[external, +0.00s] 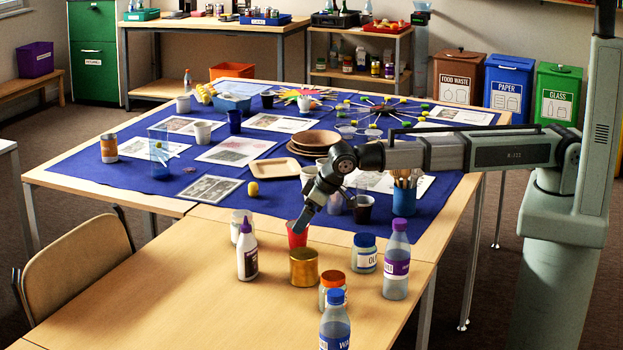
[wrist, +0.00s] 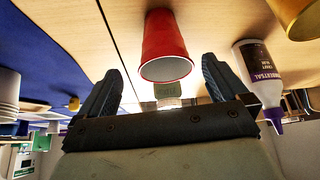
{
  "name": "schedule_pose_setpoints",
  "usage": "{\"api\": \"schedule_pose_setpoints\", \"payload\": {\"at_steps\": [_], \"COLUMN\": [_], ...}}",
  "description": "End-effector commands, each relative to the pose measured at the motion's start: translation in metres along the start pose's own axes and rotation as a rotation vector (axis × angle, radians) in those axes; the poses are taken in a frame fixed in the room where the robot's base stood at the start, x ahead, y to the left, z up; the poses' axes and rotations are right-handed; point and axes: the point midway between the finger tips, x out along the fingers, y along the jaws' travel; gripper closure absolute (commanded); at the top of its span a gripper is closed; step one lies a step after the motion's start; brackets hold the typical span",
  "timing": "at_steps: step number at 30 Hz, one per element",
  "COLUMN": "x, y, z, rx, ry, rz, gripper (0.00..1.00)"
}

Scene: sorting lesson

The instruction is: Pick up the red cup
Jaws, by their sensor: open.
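The red cup (external: 297,236) stands on the wooden table by the edge of the blue cloth in the external view. My gripper (external: 302,220) is just above it, tilted down, and hides part of its rim. In the wrist view the picture looks upside down, and the red cup (wrist: 166,40) shows with its open mouth towards the camera. My gripper (wrist: 162,74) is open, with one dark finger to each side of the cup's mouth. Nothing is held.
A white glue bottle (external: 247,252) stands close to the cup's left, with a jar (external: 238,224) behind it. A gold tin (external: 304,267) stands just in front. Jars and bottles (external: 396,262) stand to the right. The table's front left (external: 160,285) is clear.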

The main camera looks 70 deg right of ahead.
Motion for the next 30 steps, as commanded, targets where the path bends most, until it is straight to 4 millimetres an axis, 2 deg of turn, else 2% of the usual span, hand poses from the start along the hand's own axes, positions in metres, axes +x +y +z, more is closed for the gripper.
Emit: {"api": "schedule_pose_setpoints", "payload": {"at_steps": [8,18,26,30], "x": [0.011,0.052,0.056,0.055], "y": [-0.002,-0.007,-0.006,-0.006], "z": [-0.001,-0.002,-0.001,-0.001], "rx": [0.0,0.0,0.0,0.0], "ry": [0.0,-0.001,0.0,0.0], "rz": [0.0,0.0,0.0,0.0], "gripper": [0.0,0.0,0.0,0.11]}}
